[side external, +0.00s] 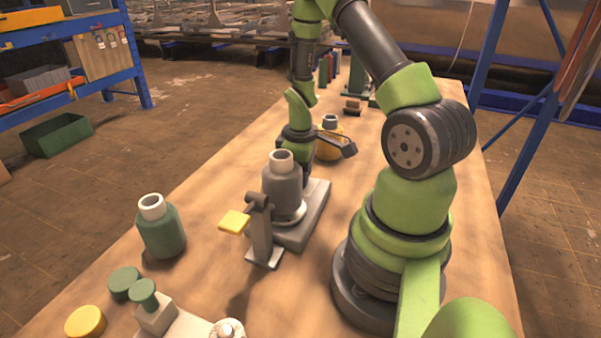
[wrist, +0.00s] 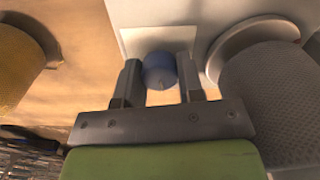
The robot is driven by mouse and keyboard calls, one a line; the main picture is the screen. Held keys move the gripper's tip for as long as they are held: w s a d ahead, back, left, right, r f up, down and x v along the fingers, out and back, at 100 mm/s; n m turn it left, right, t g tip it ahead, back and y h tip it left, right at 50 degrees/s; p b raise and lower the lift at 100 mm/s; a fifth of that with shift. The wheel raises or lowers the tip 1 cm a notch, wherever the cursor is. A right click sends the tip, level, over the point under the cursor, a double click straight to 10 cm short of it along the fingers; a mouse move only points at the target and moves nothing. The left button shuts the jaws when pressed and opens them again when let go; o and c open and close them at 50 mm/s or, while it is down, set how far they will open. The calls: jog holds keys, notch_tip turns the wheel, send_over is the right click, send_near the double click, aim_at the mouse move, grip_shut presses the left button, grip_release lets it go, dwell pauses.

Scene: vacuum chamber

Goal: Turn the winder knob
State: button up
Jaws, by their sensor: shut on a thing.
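The blue winder knob (wrist: 159,74) shows in the wrist view as a round piece in front of a pale plate (wrist: 150,40). My gripper (wrist: 158,66) has one finger on each side of the knob and is shut on it. In the side view my gripper's fingers and the knob are hidden behind the grey vessel (side external: 283,190), which stands on a grey base (side external: 318,205). The vessel shows as a large grey cylinder at the right of the wrist view (wrist: 270,95). I cannot tell how far the knob is turned.
A yellow jar (side external: 328,152) stands close behind the vessel; a yellow cylinder (wrist: 18,70) shows at left in the wrist view. A small stand (side external: 261,235) with a yellow tab (side external: 234,222) is in front.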

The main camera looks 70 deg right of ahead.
jog(key=m, duration=0.4)
jog(key=o, duration=0.9)
jog(key=shift+r, duration=0.1)
notch_tip(320, 180, up, 10)
jog(key=shift+f, duration=0.1)
